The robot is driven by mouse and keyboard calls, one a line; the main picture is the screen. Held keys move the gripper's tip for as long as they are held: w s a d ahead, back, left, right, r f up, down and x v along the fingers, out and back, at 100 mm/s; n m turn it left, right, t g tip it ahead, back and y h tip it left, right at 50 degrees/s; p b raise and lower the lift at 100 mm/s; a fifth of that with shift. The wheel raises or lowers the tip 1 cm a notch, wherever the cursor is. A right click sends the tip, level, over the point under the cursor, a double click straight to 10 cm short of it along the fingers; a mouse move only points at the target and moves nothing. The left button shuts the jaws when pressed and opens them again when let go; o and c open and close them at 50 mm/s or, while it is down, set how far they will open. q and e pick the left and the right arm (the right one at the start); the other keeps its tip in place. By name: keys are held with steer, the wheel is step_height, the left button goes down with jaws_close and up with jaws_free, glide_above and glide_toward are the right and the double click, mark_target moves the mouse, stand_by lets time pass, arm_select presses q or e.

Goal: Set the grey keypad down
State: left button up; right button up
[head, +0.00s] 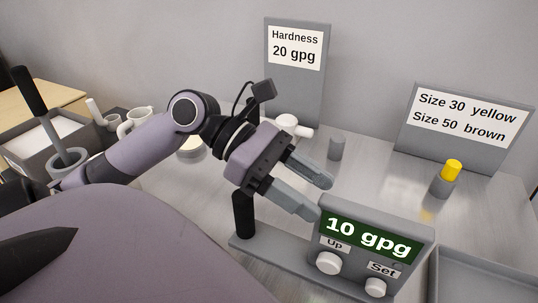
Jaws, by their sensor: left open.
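The grey keypad (375,235) stands upright on the bench at the lower right. Its green display reads "10 gpg", and it has white buttons marked "Up" (328,263) and "Set" (375,288). A flat grey base with a black upright grip (243,214) extends to its left. My left gripper (317,197) is open and empty, just above and left of the display's upper left corner. Its fingers point right and down; I cannot tell if the lower finger touches the keypad. My right gripper does not show.
A grey sign (295,85) reads "Hardness 20 gpg"; another (462,130) lists "Size 30 yellow, Size 50 brown". A grey holder with a yellow plug (452,170) and a small grey cylinder (336,148) stand behind. A grey tray (440,262) lies right. White mug (134,123) at left.

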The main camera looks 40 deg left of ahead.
arm_select(q)
steer(key=v, duration=0.6)
steer(key=shift+a, duration=0.2)
steer(key=shift+s+r, duration=0.1)
stand_by(0.5)
